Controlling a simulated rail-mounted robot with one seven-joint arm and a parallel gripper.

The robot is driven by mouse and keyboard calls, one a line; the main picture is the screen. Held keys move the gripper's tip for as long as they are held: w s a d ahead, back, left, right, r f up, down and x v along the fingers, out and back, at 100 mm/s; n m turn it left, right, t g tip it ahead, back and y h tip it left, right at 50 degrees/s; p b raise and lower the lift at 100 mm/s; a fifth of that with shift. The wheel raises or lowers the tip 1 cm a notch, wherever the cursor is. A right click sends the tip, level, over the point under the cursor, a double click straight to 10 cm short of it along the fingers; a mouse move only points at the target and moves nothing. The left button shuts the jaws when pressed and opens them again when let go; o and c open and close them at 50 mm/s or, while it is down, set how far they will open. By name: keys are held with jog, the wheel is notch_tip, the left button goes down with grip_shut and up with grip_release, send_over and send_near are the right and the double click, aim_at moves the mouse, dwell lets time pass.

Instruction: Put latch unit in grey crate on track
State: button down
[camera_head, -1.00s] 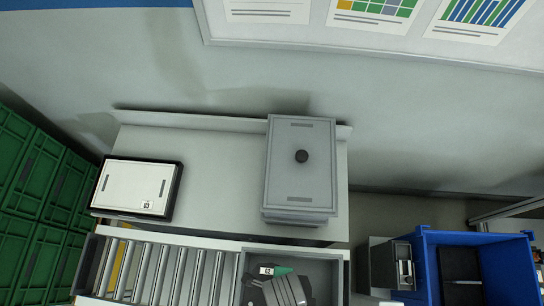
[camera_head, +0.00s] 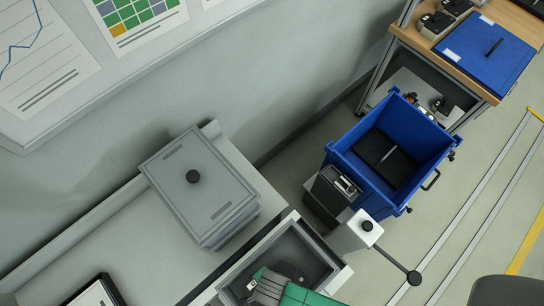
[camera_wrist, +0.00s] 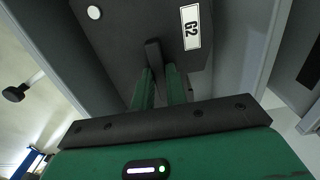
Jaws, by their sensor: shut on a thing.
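The latch unit (camera_wrist: 110,45) is a dark grey block with a white "G2" label, a pale round spot and a black upright grip, seen close in the wrist view. My gripper (camera_wrist: 162,72) has its two green fingers shut on that grip. Grey crate walls (camera_wrist: 258,45) rise beside the unit. In the head view the grey crate (camera_head: 235,279) lies at the bottom centre, with my green-and-grey gripper (camera_head: 268,286) over and partly inside it. The hand hides much of the crate's inside; I cannot tell whether the unit touches its floor.
A stack of grey lidded boxes (camera_head: 205,185) stands on the bench behind the crate. A white-topped case (camera_head: 97,292) lies at the bottom left. A blue bin (camera_head: 405,130) with a black item inside stands to the right, beside a white post (camera_head: 362,230) with a black-knobbed lever.

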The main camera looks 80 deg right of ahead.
jog(key=shift+f, duration=0.55)
jog(key=c, duration=1.4)
grip_release()
jog(key=shift+r, duration=0.1)
notch_tip(320, 180, up, 13)
jog(key=p, duration=0.1)
jog(key=shift+w, duration=0.1)
